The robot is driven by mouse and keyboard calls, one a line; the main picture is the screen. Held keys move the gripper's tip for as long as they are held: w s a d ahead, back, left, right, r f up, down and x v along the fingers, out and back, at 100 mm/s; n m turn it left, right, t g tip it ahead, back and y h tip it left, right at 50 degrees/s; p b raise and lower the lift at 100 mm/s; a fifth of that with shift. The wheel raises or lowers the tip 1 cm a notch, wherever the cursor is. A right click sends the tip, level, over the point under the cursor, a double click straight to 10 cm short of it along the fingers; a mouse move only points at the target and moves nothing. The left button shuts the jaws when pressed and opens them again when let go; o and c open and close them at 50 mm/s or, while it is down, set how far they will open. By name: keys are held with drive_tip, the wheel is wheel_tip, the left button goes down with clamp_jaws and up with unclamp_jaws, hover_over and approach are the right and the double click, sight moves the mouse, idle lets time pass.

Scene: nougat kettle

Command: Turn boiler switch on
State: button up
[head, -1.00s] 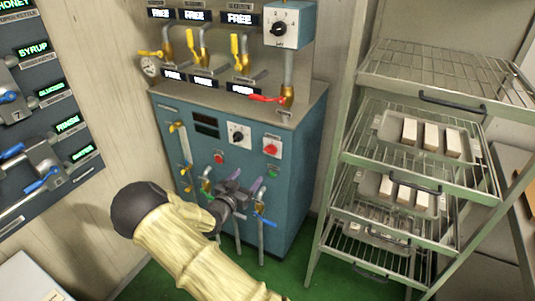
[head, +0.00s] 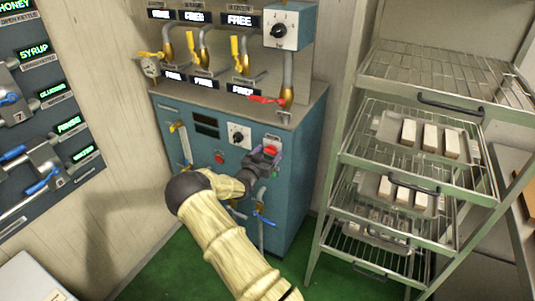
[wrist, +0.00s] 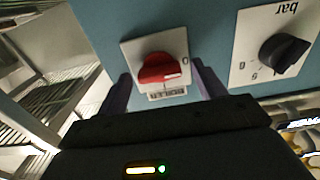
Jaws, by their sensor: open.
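The boiler switch (wrist: 158,69) is a red rotary knob on a white plate, with a label that reads BOILER upside down in the wrist view. In the head view the red knob (head: 271,149) shows at the right of the blue cabinet front, partly covered by my gripper (head: 265,158). My gripper (wrist: 163,84) is open and faces the panel. In the wrist view one finger is on each side of the white plate, with the knob between them. I cannot tell whether the fingers touch the panel. A white mark on the knob points toward the right in the wrist view.
A black dial marked bar (wrist: 284,53) is beside the switch. A red-handled valve (head: 266,99) is above, and a blue-handled valve (head: 264,220) is below. A wire rack with trays (head: 430,115) stands to the right. Green floor (head: 165,265) is clear in front.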

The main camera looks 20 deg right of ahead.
drive_tip(key=shift+d, duration=0.1)
drive_tip(key=c, duration=1)
drive_tip(key=shift+f+m+b, duration=0.1)
drive_tip(key=shift+m+b, duration=0.2)
drive_tip(key=shift+b, duration=0.1)
drive_tip(key=m+b, duration=1.7)
drive_tip(key=b, duration=0.7)
drive_tip(key=shift+f, duration=0.2)
drive_tip(key=shift+o, duration=0.2)
drive_tip(key=shift+s+d+m, duration=0.1)
drive_tip(key=shift+m, duration=0.2)
drive_tip(key=shift+c, duration=0.2)
